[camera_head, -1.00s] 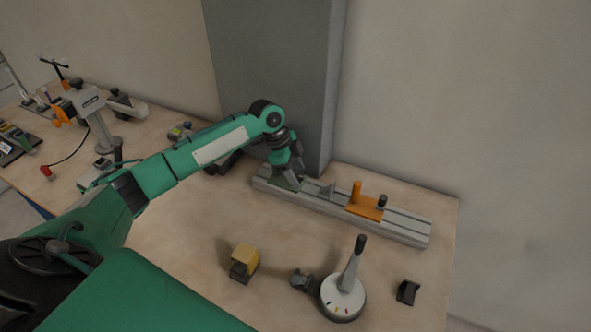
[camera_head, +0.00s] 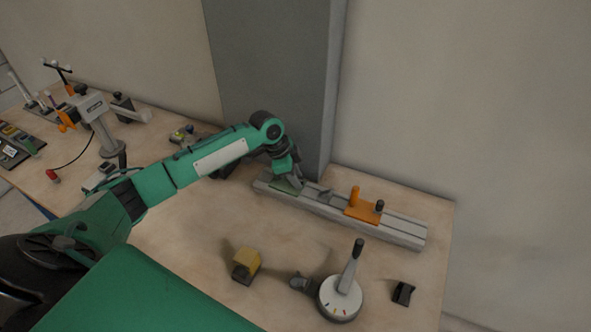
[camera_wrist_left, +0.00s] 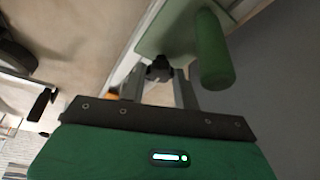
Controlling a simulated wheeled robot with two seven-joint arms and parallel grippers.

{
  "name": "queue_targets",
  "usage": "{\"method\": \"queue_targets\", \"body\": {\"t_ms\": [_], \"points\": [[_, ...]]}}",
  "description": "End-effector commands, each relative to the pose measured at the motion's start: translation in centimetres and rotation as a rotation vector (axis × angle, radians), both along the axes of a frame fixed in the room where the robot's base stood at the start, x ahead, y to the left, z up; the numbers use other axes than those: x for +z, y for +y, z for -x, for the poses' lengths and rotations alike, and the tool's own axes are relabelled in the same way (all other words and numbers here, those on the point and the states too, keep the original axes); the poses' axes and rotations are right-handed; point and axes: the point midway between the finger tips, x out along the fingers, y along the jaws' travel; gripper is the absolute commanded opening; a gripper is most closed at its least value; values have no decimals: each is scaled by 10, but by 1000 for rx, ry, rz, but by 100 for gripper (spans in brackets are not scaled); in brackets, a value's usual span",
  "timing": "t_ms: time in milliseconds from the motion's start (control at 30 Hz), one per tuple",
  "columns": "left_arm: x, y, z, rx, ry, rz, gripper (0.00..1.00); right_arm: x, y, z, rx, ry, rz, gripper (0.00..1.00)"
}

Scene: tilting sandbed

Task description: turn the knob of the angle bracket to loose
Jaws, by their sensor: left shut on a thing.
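A green bracket (camera_head: 285,187) with an upright green post (camera_wrist_left: 213,50) sits at the left end of the grey rail (camera_head: 405,234). Its black knob (camera_wrist_left: 158,68) shows in the left wrist view beside the post. My left gripper (camera_head: 295,180) reaches down over the green bracket. In the left wrist view its fingers (camera_wrist_left: 163,84) are shut on the black knob. The head view hides the knob behind the gripper. I cannot tell from the knob whether it is tight or loose. My right gripper is not in view.
An orange bracket (camera_head: 362,211) with a post and black knob stands farther right on the rail. A grey pillar (camera_head: 275,80) rises close behind my left gripper. A yellow-and-black block (camera_head: 246,264), a lever dial (camera_head: 340,298) and a black holder (camera_head: 403,292) stand in front.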

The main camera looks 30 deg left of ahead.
Motion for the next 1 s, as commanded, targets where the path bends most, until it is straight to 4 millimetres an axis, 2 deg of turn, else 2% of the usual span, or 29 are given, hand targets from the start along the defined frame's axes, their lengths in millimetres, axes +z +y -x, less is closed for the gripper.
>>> {"method": "queue_targets", "body": {"t_ms": [33,500,800,1000], "points": [[7,-1,2,39,2,0,8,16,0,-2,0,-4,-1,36],[8,-5,4,484,2,3,8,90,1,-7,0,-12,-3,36],[7,-6,5,757,2,2,8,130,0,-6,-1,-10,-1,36],[5,-7,5,902,1,2,8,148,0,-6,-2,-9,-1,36]]}}
